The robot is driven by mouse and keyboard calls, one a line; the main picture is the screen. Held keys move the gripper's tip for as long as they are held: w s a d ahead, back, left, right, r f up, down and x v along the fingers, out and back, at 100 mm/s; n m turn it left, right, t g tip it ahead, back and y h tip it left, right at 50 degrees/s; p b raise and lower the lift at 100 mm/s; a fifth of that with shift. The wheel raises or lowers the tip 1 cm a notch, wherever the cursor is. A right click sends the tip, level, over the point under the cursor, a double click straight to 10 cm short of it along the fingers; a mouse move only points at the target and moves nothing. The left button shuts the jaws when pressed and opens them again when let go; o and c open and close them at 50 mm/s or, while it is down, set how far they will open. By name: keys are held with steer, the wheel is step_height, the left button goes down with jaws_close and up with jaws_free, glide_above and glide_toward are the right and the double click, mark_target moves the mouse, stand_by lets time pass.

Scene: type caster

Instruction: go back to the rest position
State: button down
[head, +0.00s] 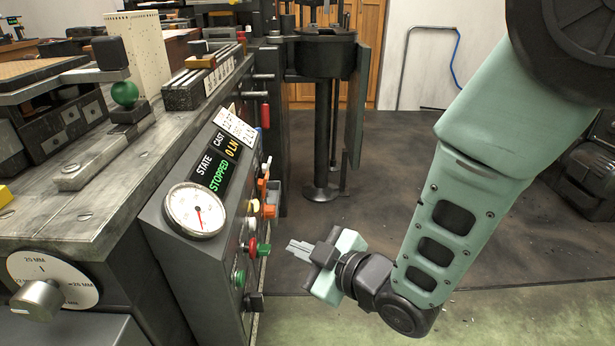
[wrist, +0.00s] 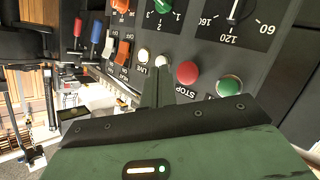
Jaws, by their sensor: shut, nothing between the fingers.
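My gripper (head: 301,247) is shut and empty in the head view, its fingertips pointing left at the machine's control panel. It stands a little to the right of the red button (head: 264,250), with a gap that looks small. In the wrist view my gripper's fingers (wrist: 158,75) are together, in front of the panel near the white buttons. The red button (wrist: 187,72) and green button (wrist: 229,86) show to the right of the fingers. The panel's display (head: 216,172) reads STATE STOPPED. A round gauge (head: 196,210) sits on the panel's sloping face.
The type caster's bench (head: 120,170) fills the left side. A dark pillar stand (head: 322,190) stands behind the gripper. A dark machine (head: 590,175) is at the far right. Open floor (head: 400,180) lies behind my arm. Orange and white switches (wrist: 122,50) show in the wrist view.

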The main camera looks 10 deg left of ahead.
steer(key=s+d+r+m+g+h, duration=0.2)
steer(key=s+d+r+m+h, duration=0.15)
steer(key=s+d, duration=0.35)
steer(key=s+d+r+m+g+h, duration=0.25)
steer(key=s+d+h, duration=0.2)
steer(key=d, duration=0.55)
steer(key=s+d+r+m+g+h, duration=0.25)
steer(key=s+d+m+h, duration=0.2)
steer(key=d, duration=0.35)
step_height(320, 180, up, 24)
steer(key=p, duration=2.5)
steer(key=shift+s+r, duration=0.2)
steer(key=shift+s, duration=0.15)
steer(key=shift+a+n+y, duration=0.1)
steer(key=shift+n+y, duration=0.15)
